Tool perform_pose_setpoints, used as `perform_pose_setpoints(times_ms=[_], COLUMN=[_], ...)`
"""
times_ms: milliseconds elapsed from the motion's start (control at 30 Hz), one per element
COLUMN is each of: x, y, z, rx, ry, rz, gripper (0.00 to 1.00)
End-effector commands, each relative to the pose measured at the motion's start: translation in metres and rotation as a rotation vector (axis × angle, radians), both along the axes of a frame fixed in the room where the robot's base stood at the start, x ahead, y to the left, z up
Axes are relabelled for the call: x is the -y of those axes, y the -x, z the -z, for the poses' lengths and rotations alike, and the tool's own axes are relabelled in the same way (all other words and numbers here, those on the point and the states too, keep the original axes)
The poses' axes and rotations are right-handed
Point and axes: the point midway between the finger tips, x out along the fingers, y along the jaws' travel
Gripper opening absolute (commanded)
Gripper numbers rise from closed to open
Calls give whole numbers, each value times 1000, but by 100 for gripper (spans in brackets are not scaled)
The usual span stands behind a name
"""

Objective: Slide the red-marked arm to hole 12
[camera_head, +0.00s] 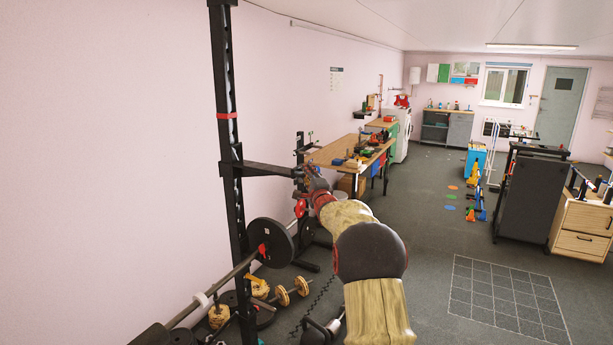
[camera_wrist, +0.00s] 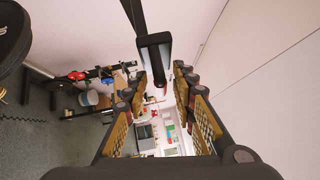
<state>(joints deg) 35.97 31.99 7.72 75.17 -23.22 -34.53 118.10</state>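A black rack upright (camera_head: 226,150) with a row of holes stands left of centre in the head view. A red band (camera_head: 227,115) wraps it above a black arm (camera_head: 265,170) that juts right from it, roughly level. The arm also shows in the wrist view (camera_wrist: 134,14), coming down from the top edge to a thick rectangular end (camera_wrist: 155,54). My gripper (camera_head: 306,177) is at the arm's outer end. In the wrist view my gripper (camera_wrist: 160,80) has its fingers apart, with the arm's end near the gap between the tips. Contact and hole numbers cannot be made out.
A barbell with a black plate (camera_head: 272,243) lies below the arm, close to my forearm. Dumbbells (camera_head: 292,291) and plates lie on the floor. A wooden workbench (camera_head: 335,153) stands behind.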

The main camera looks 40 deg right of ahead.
Motion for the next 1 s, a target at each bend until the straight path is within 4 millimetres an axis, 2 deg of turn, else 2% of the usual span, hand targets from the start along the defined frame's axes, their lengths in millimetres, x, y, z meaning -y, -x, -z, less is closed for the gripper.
perform_pose_setpoints(times_ms=[167,700,1000], x=[-4,-39,-46], y=[12,94,109], z=[2,13,16], rx=[-2,-1,0], ry=[-2,-1,0], rz=[1,1,0], gripper=[27,27,27])
